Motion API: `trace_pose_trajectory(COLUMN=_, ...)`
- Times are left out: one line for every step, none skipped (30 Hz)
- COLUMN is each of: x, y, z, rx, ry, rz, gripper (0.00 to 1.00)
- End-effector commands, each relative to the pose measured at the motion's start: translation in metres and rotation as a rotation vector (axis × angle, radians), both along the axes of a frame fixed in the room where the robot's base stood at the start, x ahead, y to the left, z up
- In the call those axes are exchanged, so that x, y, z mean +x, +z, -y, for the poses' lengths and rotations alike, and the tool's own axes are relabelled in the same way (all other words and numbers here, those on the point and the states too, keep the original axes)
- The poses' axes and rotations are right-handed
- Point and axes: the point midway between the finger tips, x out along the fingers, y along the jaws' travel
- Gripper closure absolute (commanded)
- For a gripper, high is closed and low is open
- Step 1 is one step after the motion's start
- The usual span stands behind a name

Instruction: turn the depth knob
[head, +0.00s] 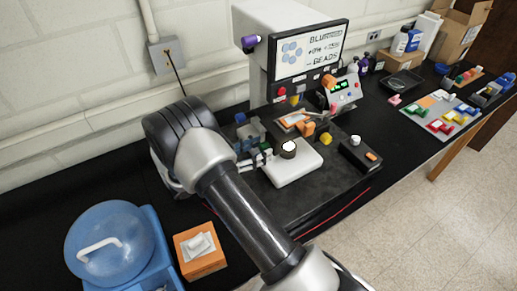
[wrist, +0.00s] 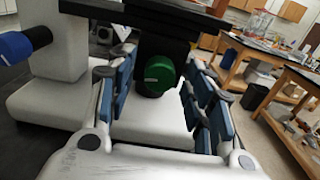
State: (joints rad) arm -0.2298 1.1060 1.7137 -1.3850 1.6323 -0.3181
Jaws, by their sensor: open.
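A round green knob (wrist: 159,73) with a pale mark faces the wrist camera, under a black part of a white machine. My gripper (wrist: 162,80) is open, with a blue-padded finger on each side of the green knob in the picture. I see no clear contact, and cannot tell how deep the knob lies between the fingers. A blue knob (wrist: 24,44) sticks out at the left of the wrist view. No label names the depth knob. In the head view my gripper (head: 254,150) is partly hidden behind my arm, beside the machine.
A white machine (head: 258,75) with a screen (head: 311,50) and a purple knob (head: 249,41) stands by the wall. A blue water jug (head: 105,245) and an orange box (head: 200,252) are at the front left. A tray of coloured blocks (head: 440,112) lies at the right.

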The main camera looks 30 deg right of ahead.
Motion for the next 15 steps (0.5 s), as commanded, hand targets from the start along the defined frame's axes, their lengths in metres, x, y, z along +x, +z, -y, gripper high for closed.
trace_pose_trajectory(x=-0.0002, y=0.0000, z=0.0033, rx=0.000, ry=-0.001, rz=0.000, gripper=0.52)
trace_pose_trajectory(x=-0.0002, y=0.0000, z=0.0045, rx=0.000, ry=-0.001, rz=0.000, gripper=0.52)
trace_pose_trajectory(x=-0.0002, y=0.0000, z=0.0056, rx=0.000, ry=-0.001, rz=0.000, gripper=0.52)
trace_pose_trajectory(x=-0.0001, y=0.0000, z=0.0060, rx=0.000, ry=-0.001, rz=0.000, gripper=0.52)
trace_pose_trajectory(x=-0.0001, y=0.0000, z=0.0062, rx=0.000, ry=-0.001, rz=0.000, gripper=0.52)
trace_pose_trajectory(x=0.0000, y=0.0000, z=0.0062, rx=0.000, ry=0.000, rz=0.000, gripper=0.52)
trace_pose_trajectory(x=0.0000, y=0.0001, z=0.0061, rx=0.000, ry=0.000, rz=0.000, gripper=0.52)
trace_pose_trajectory(x=0.0000, y=0.0001, z=0.0060, rx=0.000, ry=0.000, rz=0.001, gripper=0.52)
trace_pose_trajectory(x=0.0001, y=0.0001, z=0.0059, rx=0.000, ry=0.000, rz=0.001, gripper=0.52)
trace_pose_trajectory(x=0.0001, y=0.0001, z=0.0059, rx=0.000, ry=0.000, rz=0.001, gripper=0.52)
trace_pose_trajectory(x=0.0001, y=0.0001, z=0.0058, rx=0.000, ry=0.000, rz=0.001, gripper=0.53)
trace_pose_trajectory(x=0.0001, y=0.0001, z=0.0058, rx=0.000, ry=0.000, rz=0.000, gripper=0.56)
trace_pose_trajectory(x=0.0001, y=0.0002, z=0.0057, rx=0.000, ry=0.000, rz=0.000, gripper=0.58)
trace_pose_trajectory(x=0.0001, y=0.0002, z=0.0057, rx=0.000, ry=0.000, rz=0.000, gripper=0.60)
trace_pose_trajectory(x=0.0001, y=0.0002, z=0.0057, rx=0.000, ry=0.000, rz=0.000, gripper=0.63)
